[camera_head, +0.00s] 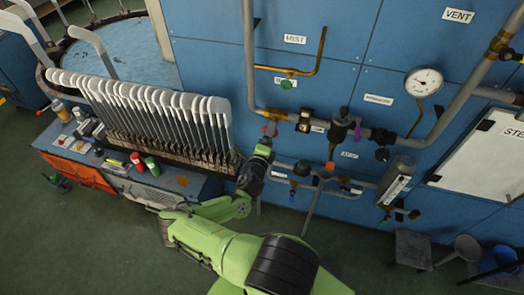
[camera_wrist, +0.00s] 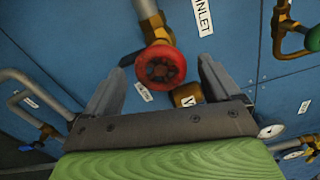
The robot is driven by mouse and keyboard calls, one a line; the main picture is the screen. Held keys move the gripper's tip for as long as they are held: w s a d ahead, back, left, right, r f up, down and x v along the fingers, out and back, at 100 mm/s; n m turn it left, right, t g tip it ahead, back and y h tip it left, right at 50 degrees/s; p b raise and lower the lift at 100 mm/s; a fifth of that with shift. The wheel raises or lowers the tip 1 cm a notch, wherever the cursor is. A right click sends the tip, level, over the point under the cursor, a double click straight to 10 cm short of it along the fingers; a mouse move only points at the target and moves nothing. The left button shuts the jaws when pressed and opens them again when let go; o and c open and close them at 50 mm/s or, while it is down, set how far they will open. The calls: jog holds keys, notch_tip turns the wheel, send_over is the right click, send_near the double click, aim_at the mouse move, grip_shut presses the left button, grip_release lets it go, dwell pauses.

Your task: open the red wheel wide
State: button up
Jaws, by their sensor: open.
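The red wheel (camera_wrist: 160,67) is a small round handwheel on a brass valve at the end of a grey pipe, near the centre of the wrist view. It also shows small in the head view (camera_head: 269,130), just above the end of my green arm. My gripper (camera_wrist: 163,63) is open, one grey finger to the lower left of the wheel and one to its right. The wheel appears between the fingers, with gaps on both sides. I cannot tell how far it lies beyond the fingertips. In the head view my gripper is small and dark against the pipes.
An INLET label (camera_wrist: 202,16) is right of the wheel's pipe. A green wheel (camera_wrist: 313,38) is at the right edge. Grey pipes and a gauge (camera_head: 424,82) line the blue panel (camera_head: 330,90). The rack of white sock boards (camera_head: 150,100) stands left of my arm.

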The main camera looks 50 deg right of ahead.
jog(key=v, duration=1.1)
jog(key=shift+s+a+b, duration=0.15)
jog(key=shift+a+b, duration=0.15)
jog(key=shift+b, duration=0.15)
